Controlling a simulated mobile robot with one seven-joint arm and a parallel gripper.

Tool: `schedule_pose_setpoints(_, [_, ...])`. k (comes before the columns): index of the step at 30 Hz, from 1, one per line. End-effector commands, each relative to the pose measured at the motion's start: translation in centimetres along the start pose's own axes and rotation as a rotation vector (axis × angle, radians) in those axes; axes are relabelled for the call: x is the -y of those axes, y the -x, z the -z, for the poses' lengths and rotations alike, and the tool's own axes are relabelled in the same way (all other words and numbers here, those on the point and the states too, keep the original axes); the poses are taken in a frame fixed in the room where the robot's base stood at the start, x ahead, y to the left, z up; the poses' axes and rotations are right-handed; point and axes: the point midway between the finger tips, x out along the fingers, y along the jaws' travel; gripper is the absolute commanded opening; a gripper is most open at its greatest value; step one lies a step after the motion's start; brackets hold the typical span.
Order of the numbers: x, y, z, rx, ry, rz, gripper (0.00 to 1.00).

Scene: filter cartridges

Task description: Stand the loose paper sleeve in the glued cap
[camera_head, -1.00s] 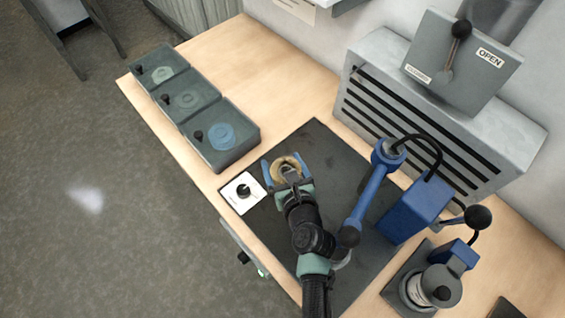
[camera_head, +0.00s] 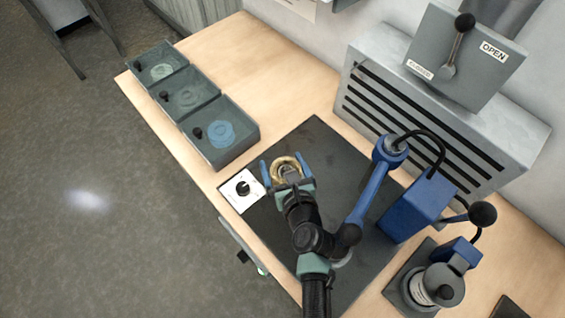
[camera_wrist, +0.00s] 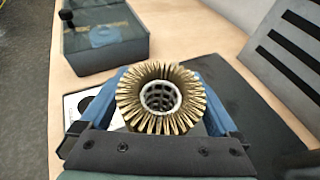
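The pleated tan paper sleeve (camera_head: 279,160) stands upright over the dark mat, its open top showing a grey mesh core in the wrist view (camera_wrist: 185,117). My gripper (camera_head: 286,167) is around it, with one blue finger on each side. In the head view narrow gaps show between the fingers and the sleeve, so the gripper looks open; in the wrist view (camera_wrist: 161,88) the pleats cover part of the fingers. I cannot make out the glued cap; whatever is under the sleeve is hidden.
A row of grey trays (camera_head: 219,152) stands at the back left. A blue arm fixture (camera_head: 370,190) stands right, before a slotted grey housing (camera_head: 420,125). The wood behind the mat is clear.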

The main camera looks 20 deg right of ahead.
Motion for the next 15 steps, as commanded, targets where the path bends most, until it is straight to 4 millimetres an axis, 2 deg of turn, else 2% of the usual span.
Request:
schedule_pose_setpoints(8, [0.0,0.2,0.0,-0.001,0.000,0.000,1.00])
schedule_pose_setpoints(11, [0.0,0.9,0.0,-0.001,-0.001,0.000,1.00])
schedule_pose_setpoints(15, [0.1,3.0,0.0,-0.002,-0.001,0.002,1.00])
